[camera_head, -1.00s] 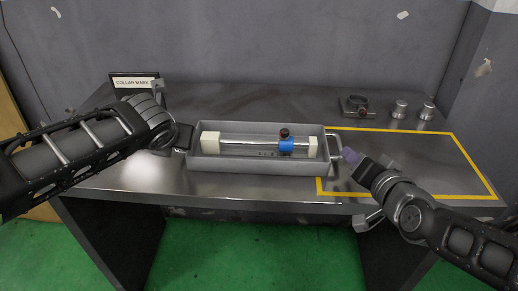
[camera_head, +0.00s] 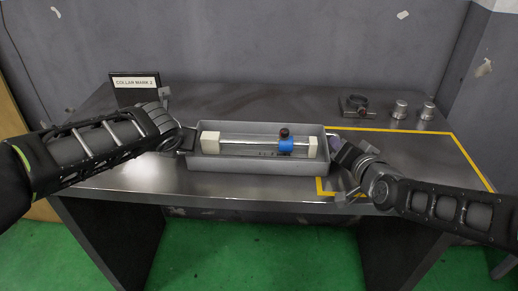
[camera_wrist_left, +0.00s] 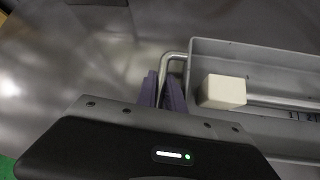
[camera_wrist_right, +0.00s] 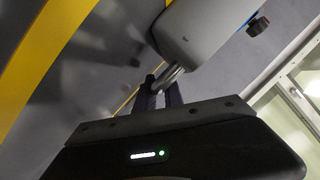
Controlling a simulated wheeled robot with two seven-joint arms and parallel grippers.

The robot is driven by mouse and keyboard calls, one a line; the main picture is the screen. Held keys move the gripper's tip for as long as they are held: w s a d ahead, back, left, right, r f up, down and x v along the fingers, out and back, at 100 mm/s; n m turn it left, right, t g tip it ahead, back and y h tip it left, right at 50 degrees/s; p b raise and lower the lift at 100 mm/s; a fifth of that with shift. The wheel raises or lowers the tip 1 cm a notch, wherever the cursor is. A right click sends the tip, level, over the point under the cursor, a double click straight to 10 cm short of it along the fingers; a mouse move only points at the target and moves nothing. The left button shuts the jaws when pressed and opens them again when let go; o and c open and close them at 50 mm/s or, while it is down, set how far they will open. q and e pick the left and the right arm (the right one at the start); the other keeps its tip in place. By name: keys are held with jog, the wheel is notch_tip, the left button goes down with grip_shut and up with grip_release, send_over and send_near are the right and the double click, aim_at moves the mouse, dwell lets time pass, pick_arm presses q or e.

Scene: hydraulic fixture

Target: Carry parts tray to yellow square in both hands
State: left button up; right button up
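The grey parts tray (camera_head: 255,165) stands on the metal table, with its right end at the left edge of the yellow square (camera_head: 400,130).
A sign reading COLLAR MARK 2 (camera_head: 136,83) stands at the back left. A dark clamp-like part (camera_head: 355,105) and two metal cylinders (camera_head: 400,109) stand behind the yellow square. The visible inside of the square is clear apart from my right arm over its front.

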pick_arm(q)
grip_shut()
pick_arm(e)
grip_shut()
dwell(0.8)
pick_arm(q)
jog(key=shift+r, duration=0.2)
pick_arm(e)
jog(key=shift+r, duration=0.15)
